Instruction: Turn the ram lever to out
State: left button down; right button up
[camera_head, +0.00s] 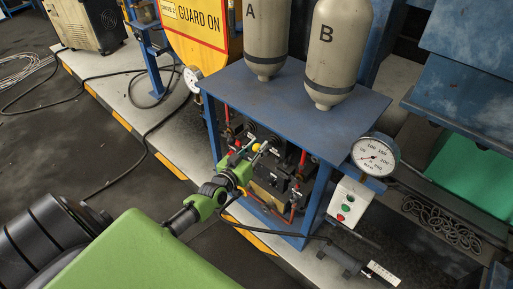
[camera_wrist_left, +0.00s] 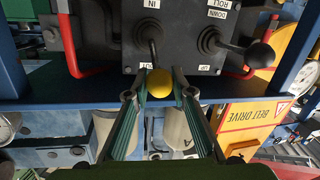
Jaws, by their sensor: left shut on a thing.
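The lever with the yellow ball knob (camera_wrist_left: 160,83) comes out of a dark valve block (camera_wrist_left: 185,35) on the blue press stand. An IN label (camera_wrist_left: 152,4) and an OUT label (camera_wrist_left: 145,66) sit at opposite ends of its slot, and the knob lies at the OUT end in the left wrist view. My left gripper (camera_wrist_left: 159,92) has its fingers on either side of the knob, shut on it. In the head view the yellow knob (camera_head: 256,147) shows at the tips of my green left gripper (camera_head: 249,156). My right gripper is not in view.
A second lever with a black knob (camera_wrist_left: 259,54), labelled ROLL DOWN and UP, stands close beside my left gripper. Red guard bars (camera_wrist_left: 68,42) flank the block. The blue stand top (camera_head: 290,95) overhangs the levers. A gauge (camera_head: 375,155) and button box (camera_head: 348,205) are at its right.

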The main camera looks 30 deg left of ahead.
pick_arm(q)
jog(key=shift+w+r, duration=0.1)
jog(key=shift+r, duration=0.2)
jog(key=c, duration=1.7)
grip_release()
jog(key=shift+f, duration=0.2)
jog(key=shift+f, duration=0.1)
jog(key=s, duration=0.4)
jog(key=s+r, duration=0.1)
jog(key=s, duration=0.7)
jog(key=shift+d+r, duration=0.2)
jog(key=shift+d, duration=0.1)
